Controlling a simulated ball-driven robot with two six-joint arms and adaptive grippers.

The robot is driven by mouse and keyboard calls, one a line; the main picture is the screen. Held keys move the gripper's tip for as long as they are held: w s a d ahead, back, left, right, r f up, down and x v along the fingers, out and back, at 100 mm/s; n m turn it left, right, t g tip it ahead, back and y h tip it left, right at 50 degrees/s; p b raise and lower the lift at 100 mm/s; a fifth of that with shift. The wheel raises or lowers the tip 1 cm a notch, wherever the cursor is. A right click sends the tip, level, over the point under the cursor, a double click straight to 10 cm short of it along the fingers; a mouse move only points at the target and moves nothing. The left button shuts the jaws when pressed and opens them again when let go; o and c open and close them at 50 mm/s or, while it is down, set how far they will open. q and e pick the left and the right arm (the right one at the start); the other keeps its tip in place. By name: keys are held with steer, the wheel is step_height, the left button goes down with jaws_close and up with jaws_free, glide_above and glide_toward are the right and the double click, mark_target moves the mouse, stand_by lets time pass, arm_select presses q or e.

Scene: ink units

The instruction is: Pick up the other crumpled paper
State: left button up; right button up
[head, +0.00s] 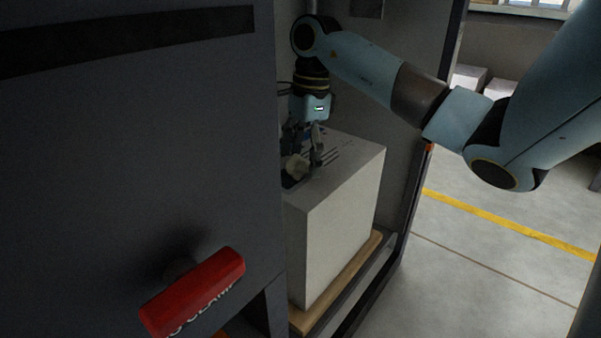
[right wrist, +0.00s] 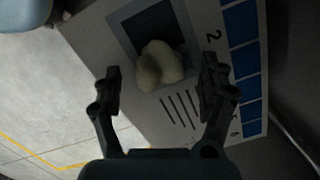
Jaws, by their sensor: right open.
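A crumpled paper (right wrist: 158,65), pale and lumpy, lies on the top of a white box-shaped unit, over a dark square there, in the right wrist view. In the head view the crumpled paper (head: 295,166) shows partly behind my fingers. My right gripper (head: 301,167) points down at the unit's top. In the right wrist view its two fingers (right wrist: 162,88) are apart, open, with the paper between and slightly beyond the tips. Whether they touch it I cannot tell. The white unit (head: 343,225) stands upright inside a dark cabinet. My left gripper is not in view.
A dark cabinet panel (head: 130,130) with a red handle (head: 195,292) fills the left side, close to my right gripper. The unit rests on a wooden board (head: 335,285). Open floor with a yellow line (head: 510,228) lies to the right.

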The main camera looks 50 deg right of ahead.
steer(key=shift+f, duration=0.15)
steer(key=c, duration=0.9)
steer(key=shift+o, duration=0.2)
